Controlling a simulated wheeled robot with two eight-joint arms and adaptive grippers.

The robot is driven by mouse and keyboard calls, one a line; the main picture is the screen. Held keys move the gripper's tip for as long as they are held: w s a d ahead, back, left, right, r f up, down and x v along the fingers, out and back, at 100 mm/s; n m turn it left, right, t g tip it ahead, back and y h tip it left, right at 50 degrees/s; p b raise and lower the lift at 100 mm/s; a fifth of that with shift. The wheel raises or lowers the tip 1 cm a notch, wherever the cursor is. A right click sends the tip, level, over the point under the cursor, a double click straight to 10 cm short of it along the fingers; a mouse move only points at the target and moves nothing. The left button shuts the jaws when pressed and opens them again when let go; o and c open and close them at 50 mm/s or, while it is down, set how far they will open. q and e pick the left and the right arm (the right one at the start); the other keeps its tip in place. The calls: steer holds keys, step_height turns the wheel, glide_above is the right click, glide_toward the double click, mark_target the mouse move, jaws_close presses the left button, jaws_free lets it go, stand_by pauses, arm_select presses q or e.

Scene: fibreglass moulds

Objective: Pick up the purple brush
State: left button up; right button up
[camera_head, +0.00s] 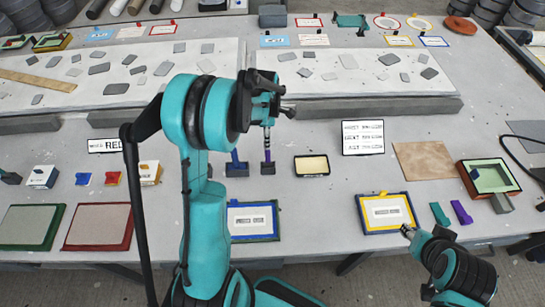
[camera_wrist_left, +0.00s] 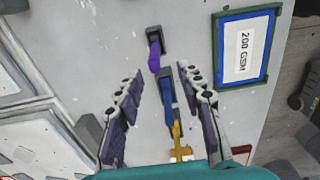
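The purple brush (camera_wrist_left: 154,54) stands in a dark holder (camera_wrist_left: 155,36) in the left wrist view, beyond my open left fingertips. In the head view the purple brush (camera_head: 267,158) shows just below my left gripper (camera_head: 270,125), partly hidden by it. In the left wrist view my left gripper (camera_wrist_left: 158,72) is spread and empty. A blue brush (camera_wrist_left: 166,92) lies between its fingers in the picture, with a yellow one (camera_wrist_left: 177,132) nearer. My right gripper (camera_head: 408,232) is at the lower right in the head view, and its fingers are too small to judge.
The blue brush holder (camera_head: 236,170) stands close left of the purple one. A small tray (camera_head: 311,165) lies to the right. Framed mats (camera_head: 252,237) (camera_head: 388,229) lie along the front edge. A raised grey slab (camera_head: 350,105) is behind.

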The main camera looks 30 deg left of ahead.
mark_target(268, 162)
arm_select(q)
steer(key=f+b, duration=0.4)
steer(key=f, duration=0.1)
steer(key=shift+w, duration=0.25)
steer(key=f+b, duration=0.1)
steer(key=f, duration=0.3)
steer(key=f+b, duration=0.2)
steer(key=f, duration=0.2)
steer(key=shift+w+a+f, duration=0.2)
steer(key=shift+f, duration=0.2)
steer(key=shift+s+r, duration=0.1)
steer(key=shift+c, duration=1.3)
jaws_close()
